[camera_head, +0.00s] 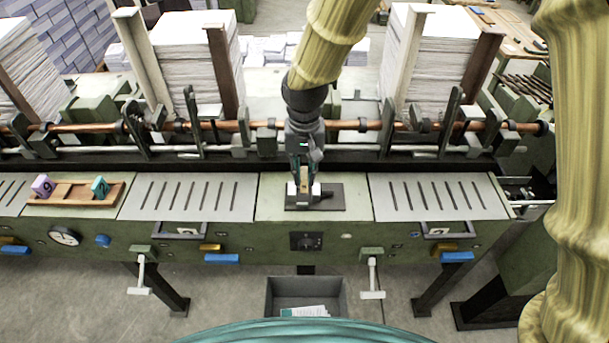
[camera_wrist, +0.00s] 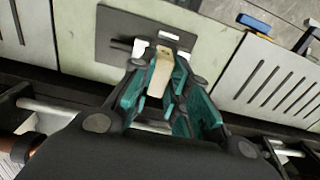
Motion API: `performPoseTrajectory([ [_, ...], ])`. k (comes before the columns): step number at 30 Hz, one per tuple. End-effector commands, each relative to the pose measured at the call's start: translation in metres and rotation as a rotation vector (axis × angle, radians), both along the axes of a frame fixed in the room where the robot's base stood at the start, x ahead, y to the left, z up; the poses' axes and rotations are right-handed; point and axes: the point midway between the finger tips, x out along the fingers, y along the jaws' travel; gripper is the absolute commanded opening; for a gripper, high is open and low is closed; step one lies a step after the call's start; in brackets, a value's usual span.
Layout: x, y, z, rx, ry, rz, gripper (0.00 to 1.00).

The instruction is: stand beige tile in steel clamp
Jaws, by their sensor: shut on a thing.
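My gripper (camera_head: 303,178) points down over the middle of the machine's bench and is shut on the beige tile (camera_wrist: 161,74). In the wrist view the tile stands out between the teal-lined fingers (camera_wrist: 158,82). Its far end is at the steel clamp (camera_wrist: 140,48), whose pale metal parts show beside and beyond it. The clamp sits on a dark base plate (camera_head: 332,197). My fingers hide part of the clamp, and I cannot tell whether the tile is seated in it or just above it.
Slotted plates (camera_head: 180,197) flank the clamp. A copper-coloured rod (camera_head: 350,125) with dark arms runs behind. Tall paper stacks (camera_head: 195,65) stand further back.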

Motion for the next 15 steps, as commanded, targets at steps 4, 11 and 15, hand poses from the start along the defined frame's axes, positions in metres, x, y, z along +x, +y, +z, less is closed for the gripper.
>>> performPoseTrajectory([
  [4,0.002,-0.001,-0.003,-0.001,0.001,0.001,0.00],
  [11,0.001,-0.001,-0.022,0.000,0.003,0.001,0.00],
  [15,0.001,-0.001,-0.033,-0.001,0.001,0.001,0.00],
])
